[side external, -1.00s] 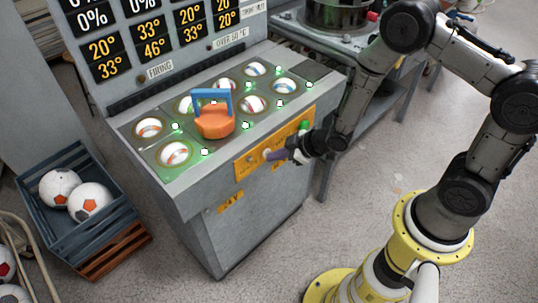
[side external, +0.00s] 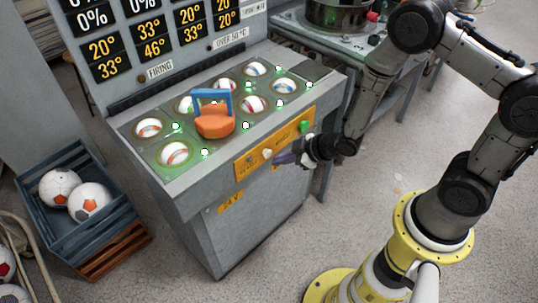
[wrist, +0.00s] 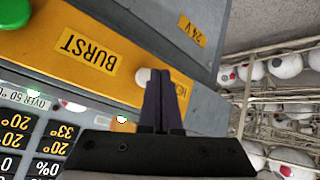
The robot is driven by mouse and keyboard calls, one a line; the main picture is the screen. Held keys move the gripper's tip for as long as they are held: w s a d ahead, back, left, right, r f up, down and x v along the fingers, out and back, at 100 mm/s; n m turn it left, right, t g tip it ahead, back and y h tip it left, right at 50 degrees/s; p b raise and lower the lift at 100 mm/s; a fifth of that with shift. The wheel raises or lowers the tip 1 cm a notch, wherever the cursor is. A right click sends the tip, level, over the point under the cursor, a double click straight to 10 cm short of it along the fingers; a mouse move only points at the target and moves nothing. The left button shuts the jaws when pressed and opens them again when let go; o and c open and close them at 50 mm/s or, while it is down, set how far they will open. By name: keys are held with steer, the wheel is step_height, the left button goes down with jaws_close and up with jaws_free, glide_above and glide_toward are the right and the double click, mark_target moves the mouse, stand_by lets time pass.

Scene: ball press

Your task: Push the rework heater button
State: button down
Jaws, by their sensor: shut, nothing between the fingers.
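The heater button is a small white knob (side external: 267,153) on the orange strip (side external: 250,162) along the machine's front. In the wrist view the white knob (wrist: 142,76) shows just left of my fingertips, beside a partly covered label starting "HE". My gripper (side external: 280,158) is shut and empty, its dark purple fingers pointing at the strip just right of the knob. The fingers (wrist: 160,74) also show in the wrist view and cover part of the label. A small gap seems to lie between fingertips and knob; I cannot tell if they touch.
A green button (side external: 305,126) sits farther right on the strip; it also shows beside the BURST label in the wrist view (wrist: 15,12). On the machine top are several ball sockets and an orange block with a blue handle (side external: 214,120). A ball crate (side external: 60,240) stands left.

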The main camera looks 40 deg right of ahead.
steer(key=shift+s, duration=2.2)
steer(key=w+d+r+t, duration=0.15)
steer(key=w+r, duration=0.25)
steer(key=r, duration=0.6)
steer(key=w+r+t, duration=0.2)
steer(key=w+r, duration=0.1)
steer(key=r, duration=0.7)
steer(key=s+d+r+m+h, duration=0.3)
steer(key=s+r, duration=0.2)
steer(key=r, duration=0.6)
steer(key=s+d+r+m+g, duration=0.2)
steer(key=s+r, duration=0.1)
steer(key=s, duration=0.7)
steer(key=s+f+m+g, duration=0.2)
steer(key=s+f+g, duration=0.3)
steer(key=s, duration=0.5)
steer(key=shift+s+a+f+m, duration=0.3)
steer(key=shift+s+a+f, duration=0.05)
steer(key=shift+s+a, duration=0.05)
